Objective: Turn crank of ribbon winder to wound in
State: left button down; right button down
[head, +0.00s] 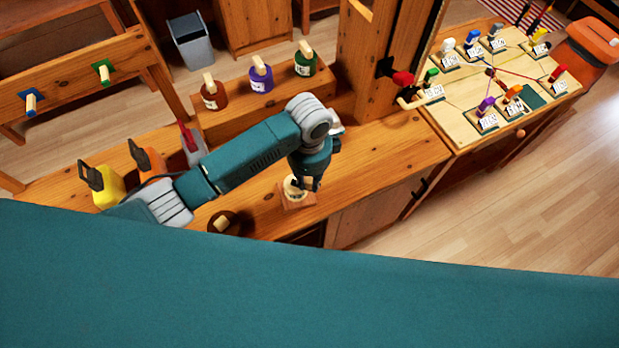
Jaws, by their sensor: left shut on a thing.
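My left arm comes in from the left, and its gripper (302,184) points down over a small wooden block with a pale round top (294,197) on the wooden bench. The left gripper is shut on a part at the top of this device, which may be the ribbon winder. The fingers and the wrist hide most of the held part, so I cannot tell the crank's position or any ribbon. My right gripper is not in view.
A dark round piece with a peg (222,223) is left of the device. A red-knobbed lever (403,80) and a board of coloured pegs (467,128) are at right.

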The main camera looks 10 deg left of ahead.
pick_arm(q)
jog(key=shift+s+a+m, duration=0.1)
jog(key=shift+s+m, duration=0.15)
jog(key=shift+m, duration=0.65)
dwell(0.3)
dwell(0.9)
jog(key=c, duration=1.6)
grip_release()
jog(key=shift+o, duration=0.2)
notch_tip(320, 180, up, 12)
